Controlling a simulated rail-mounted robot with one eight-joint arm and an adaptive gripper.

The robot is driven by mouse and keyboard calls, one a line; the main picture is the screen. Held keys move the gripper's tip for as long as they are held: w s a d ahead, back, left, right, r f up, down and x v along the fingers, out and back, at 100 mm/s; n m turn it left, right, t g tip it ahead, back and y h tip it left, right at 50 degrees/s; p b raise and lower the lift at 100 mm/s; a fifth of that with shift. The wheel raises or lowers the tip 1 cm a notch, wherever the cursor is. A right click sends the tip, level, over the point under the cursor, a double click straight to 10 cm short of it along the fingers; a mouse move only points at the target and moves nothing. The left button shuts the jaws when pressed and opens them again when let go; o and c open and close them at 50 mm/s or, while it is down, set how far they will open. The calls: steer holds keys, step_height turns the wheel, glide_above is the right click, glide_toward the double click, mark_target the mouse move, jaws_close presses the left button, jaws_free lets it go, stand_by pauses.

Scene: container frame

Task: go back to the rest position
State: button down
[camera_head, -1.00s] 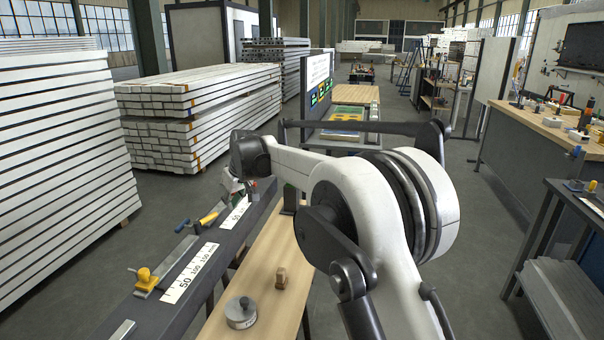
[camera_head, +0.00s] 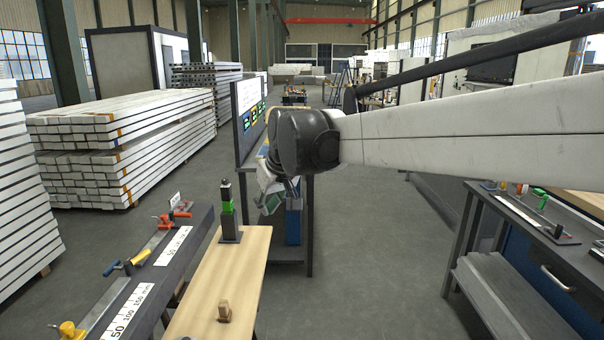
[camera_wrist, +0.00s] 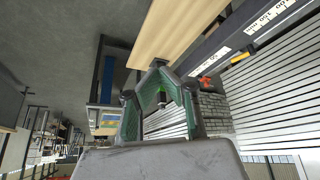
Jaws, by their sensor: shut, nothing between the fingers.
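My gripper (camera_wrist: 159,65) is shut and empty, its green-lined fingers meeting at the tips in the wrist view. In the head view my gripper (camera_head: 270,200) hangs below the dark wrist joint, partly hidden by it and small. It is in the air to the right of a black and green upright post (camera_head: 228,205) on the wooden bench. My arm stretches across the upper right of the head view. No object is held.
The wooden bench top (camera_head: 215,285) carries a small wooden block (camera_head: 224,311). Beside it runs a dark rail (camera_head: 155,275) with clamps and white scales. Stacked white beams (camera_head: 125,135) stand at the left. A workbench (camera_head: 520,235) stands at the right. The grey floor between is clear.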

steer(key=s+d+m, duration=0.2)
steer(key=s+d, duration=0.6)
steer(key=d, duration=0.3)
steer(key=s+d+f+m+t+h, duration=0.1)
steer(key=s+d+f+m, duration=0.1)
steer(key=s+d+f, duration=0.3)
steer(key=s+d+f+m+t+h, duration=0.1)
steer(key=s+d+f, duration=0.4)
steer(key=s+d, duration=0.7)
steer(key=s+m+h, duration=0.1)
steer(key=s, duration=0.5)
steer(key=shift+m, duration=0.4)
steer(key=shift+w, duration=0.1)
